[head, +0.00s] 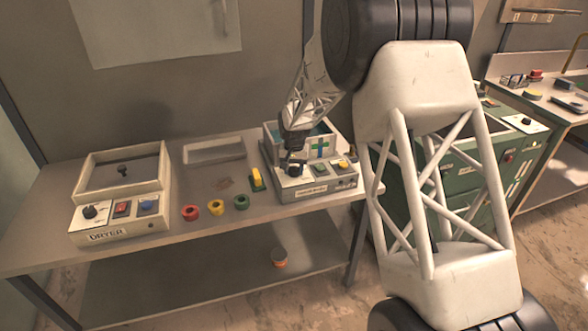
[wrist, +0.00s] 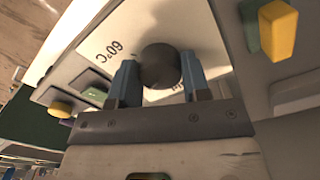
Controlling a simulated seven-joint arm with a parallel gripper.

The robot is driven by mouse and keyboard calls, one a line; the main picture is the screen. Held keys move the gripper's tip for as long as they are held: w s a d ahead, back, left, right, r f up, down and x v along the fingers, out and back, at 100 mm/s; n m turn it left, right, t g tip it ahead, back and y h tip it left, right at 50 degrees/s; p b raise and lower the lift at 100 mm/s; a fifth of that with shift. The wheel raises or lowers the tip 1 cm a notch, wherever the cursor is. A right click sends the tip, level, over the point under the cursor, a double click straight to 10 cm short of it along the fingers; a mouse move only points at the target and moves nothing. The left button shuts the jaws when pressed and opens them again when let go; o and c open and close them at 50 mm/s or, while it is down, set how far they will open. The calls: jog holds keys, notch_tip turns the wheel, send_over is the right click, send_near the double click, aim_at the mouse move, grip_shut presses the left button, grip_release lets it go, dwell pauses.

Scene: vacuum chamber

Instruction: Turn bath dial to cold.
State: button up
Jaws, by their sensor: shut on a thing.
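The dial's pointer cannot be made out.
A yellow button (head: 343,164) is on the bath panel. A yellow-and-green switch (head: 257,180) stands close to its left. Red (head: 190,212), yellow (head: 217,207) and green (head: 241,202) rings lie along the front edge. The dryer (head: 107,236) stands at the left.

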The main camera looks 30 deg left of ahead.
aim_at(294, 169)
jog(key=shift+n, duration=0.4)
jog(key=n, duration=0.6)
jog(key=shift+n, duration=0.4)
jog(key=n, duration=0.6)
jog(key=shift+n, duration=0.3)
jog(key=o, duration=0.9)
jog(key=shift+r, duration=0.15)
jog(key=shift+r, duration=3.75)
